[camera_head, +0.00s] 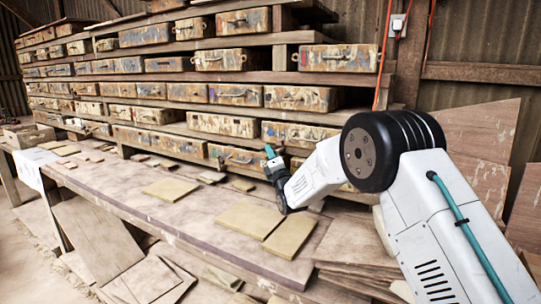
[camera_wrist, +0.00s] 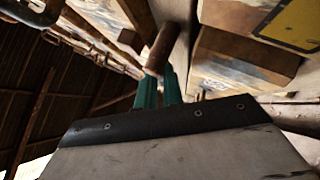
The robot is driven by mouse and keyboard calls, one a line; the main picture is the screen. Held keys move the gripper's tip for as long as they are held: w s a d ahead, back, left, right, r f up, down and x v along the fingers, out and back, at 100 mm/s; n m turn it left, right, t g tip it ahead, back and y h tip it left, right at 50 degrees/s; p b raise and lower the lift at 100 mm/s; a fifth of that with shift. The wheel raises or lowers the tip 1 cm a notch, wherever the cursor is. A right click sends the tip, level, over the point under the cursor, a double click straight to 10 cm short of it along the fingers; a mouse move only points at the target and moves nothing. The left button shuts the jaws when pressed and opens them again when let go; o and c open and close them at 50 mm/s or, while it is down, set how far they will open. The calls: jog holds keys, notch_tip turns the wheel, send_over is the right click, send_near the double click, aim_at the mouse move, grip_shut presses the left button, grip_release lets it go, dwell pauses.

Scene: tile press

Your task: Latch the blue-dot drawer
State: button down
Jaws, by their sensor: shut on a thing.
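My gripper (camera_head: 268,153) is at the lower right of the drawer rack, close to the drawer fronts. In the wrist view its teal fingertips (camera_wrist: 159,88) are closed on a brown rounded peg-like piece (camera_wrist: 165,47), which could be part of a latch. A worn painted drawer (camera_head: 235,156) with a handle is just left of the gripper in the head view. It seems to have a small blue mark at its lower left, too small to be sure. The drawer front behind the gripper is partly hidden by my arm.
The wooden rack (camera_head: 230,77) holds several rows of similar drawers. Below it, a long bench (camera_head: 140,203) carries loose tan tiles (camera_head: 248,219). In the wrist view a dark metal handle (camera_wrist: 35,13) and a yellow panel (camera_wrist: 298,24) are near the gripper.

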jog(key=shift+r+m+t+h, duration=0.25)
jog(key=shift+m+t+h, duration=1)
jog(key=shift+m, duration=0.6)
jog(key=shift+r+m+t+h, duration=0.2)
jog(key=shift+m+t+h, duration=1)
jog(key=shift+m, duration=0.65)
jog(key=shift+t, duration=0.25)
jog(key=c, duration=1.5)
grip_release()
jog(key=shift+s, duration=0.1)
jog(key=s, duration=0.4)
jog(key=s+d+f, duration=0.1)
jog(key=s, duration=0.4)
jog(key=s+d+f, duration=0.1)
jog(key=s, duration=0.4)
